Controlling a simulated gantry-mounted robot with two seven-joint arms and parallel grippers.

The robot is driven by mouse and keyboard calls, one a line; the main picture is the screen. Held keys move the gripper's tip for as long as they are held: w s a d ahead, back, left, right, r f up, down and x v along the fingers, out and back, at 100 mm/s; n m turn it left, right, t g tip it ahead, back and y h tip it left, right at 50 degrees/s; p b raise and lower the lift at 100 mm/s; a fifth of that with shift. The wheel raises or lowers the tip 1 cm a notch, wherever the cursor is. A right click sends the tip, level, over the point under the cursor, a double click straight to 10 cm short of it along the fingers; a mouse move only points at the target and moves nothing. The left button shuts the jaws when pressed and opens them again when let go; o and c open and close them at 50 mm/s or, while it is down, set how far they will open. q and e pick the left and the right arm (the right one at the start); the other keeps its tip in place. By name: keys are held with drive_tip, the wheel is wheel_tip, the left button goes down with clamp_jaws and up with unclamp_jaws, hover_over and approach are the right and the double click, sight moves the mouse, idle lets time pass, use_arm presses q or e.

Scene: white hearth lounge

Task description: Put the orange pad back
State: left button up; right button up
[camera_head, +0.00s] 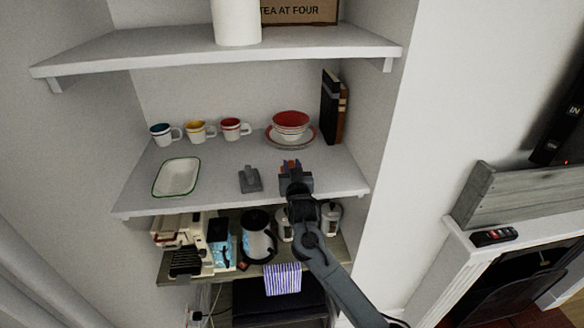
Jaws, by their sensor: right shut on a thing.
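My right gripper (291,166) reaches up from the lower right to the middle shelf. The rest of the pad is hidden by my gripper and wrist. A grey object with a raised block, like a small stand (250,181), sits on the shelf just left of my right gripper, apart from it. I cannot tell whether the pad touches the shelf or anything under it. My left gripper is not in view.
On the middle shelf (219,188) stand several mugs (197,131), a green-rimmed tray (177,177), stacked red bowls (290,125) and upright books (330,107). An upper shelf (150,52) overhangs the back. A kettle (257,240) and a striped towel (283,279) are below.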

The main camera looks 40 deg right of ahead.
drive_tip(key=shift+f, duration=0.15)
drive_tip(key=o, duration=0.9)
drive_tip(key=shift+o, duration=0.2)
drive_tip(key=shift+s, duration=0.1)
drive_tip(key=b+v, duration=0.1)
drive_tip(key=v, duration=0.9)
drive_tip(key=s+a+f+n+g+y, duration=0.2)
drive_tip(key=s+a+f+y, duration=0.2)
drive_tip(key=s+a+f, duration=0.3)
drive_tip(key=s+a+f+n+g+y, duration=0.3)
drive_tip(key=s+a+f, duration=0.25)
drive_tip(key=f, duration=0.35)
drive_tip(key=s+a+f+n+g+y, duration=0.1)
drive_tip(key=s+a+f+g, duration=0.1)
drive_tip(key=s, duration=0.9)
drive_tip(key=s+a+f+n+g+y, duration=0.1)
drive_tip(key=s+f+g, duration=0.4)
drive_tip(key=s, duration=0.6)
drive_tip(key=shift+s+a+n, duration=0.15)
drive_tip(key=shift+a+n, duration=0.35)
drive_tip(key=shift+a, duration=0.5)
